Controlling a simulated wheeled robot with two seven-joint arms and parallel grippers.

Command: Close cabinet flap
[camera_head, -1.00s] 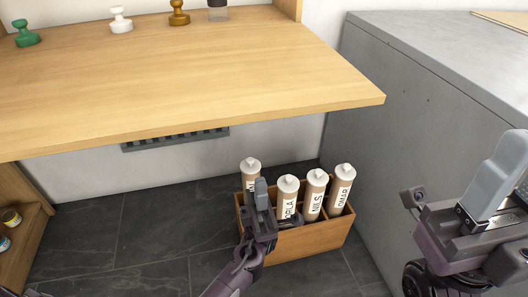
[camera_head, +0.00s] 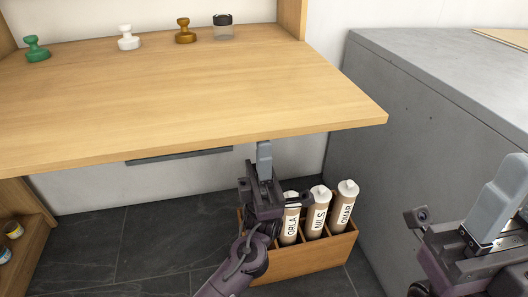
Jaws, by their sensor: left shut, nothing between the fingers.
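The cabinet flap (camera_head: 200,90) is a light wooden panel. It lies open and roughly level, with its front edge towards me. My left gripper (camera_head: 264,150) is shut and empty, pointing up just under the flap's front edge, right of its middle. I cannot tell whether the fingertips touch the underside. My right gripper (camera_head: 496,200) is at the right edge, its grey finger part pointing up, well apart from the flap; its jaw opening does not show.
A green stamp (camera_head: 36,49), a white stamp (camera_head: 128,38), a brown stamp (camera_head: 185,32) and a jar (camera_head: 223,27) stand towards the back. A wooden crate (camera_head: 300,262) with labelled bottles (camera_head: 318,212) stands on the floor below. A grey block (camera_head: 400,110) stands at right.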

